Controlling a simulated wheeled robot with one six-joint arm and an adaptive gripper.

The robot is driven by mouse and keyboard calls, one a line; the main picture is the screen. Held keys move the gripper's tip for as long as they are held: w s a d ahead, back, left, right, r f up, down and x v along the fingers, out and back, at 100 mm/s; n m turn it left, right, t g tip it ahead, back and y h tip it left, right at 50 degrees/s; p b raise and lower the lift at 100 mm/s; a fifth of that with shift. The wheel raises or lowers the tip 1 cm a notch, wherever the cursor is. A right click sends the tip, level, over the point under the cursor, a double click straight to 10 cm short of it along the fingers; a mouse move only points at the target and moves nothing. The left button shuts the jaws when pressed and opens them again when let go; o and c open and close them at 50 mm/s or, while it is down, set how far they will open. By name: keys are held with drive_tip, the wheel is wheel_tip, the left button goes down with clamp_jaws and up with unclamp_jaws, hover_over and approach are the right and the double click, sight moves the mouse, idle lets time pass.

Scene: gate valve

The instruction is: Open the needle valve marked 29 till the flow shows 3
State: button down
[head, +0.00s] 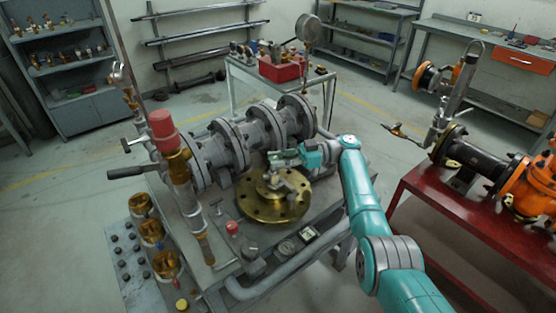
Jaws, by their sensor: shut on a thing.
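My gripper (280,160) is at the end of my teal arm, just above a brass flange (270,208) on the grey bench. It is shut on a small metal part on top of the flange's fittings. The part is mostly hidden by the fingers, and I cannot tell whether it is the needle valve's handle. No mark 29 is readable in the head view.
A grey flanged pipe (240,145) runs behind the flange. A red-capped brass valve (172,150) with a black lever stands at left. A red bench (440,215) with orange valves (533,190) is at right. Open floor lies between the benches.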

drive_tip(key=shift+f, duration=0.2)
drive_tip(key=c, duration=0.8)
unclamp_jaws()
drive_tip(key=shift+r, duration=0.1)
drive_tip(key=shift+w+d, duration=0.1)
drive_tip(key=shift+d, duration=0.4)
drive_tip(key=w+d, duration=0.1)
drive_tip(key=d, duration=0.5)
drive_tip(key=shift+d, duration=0.15)
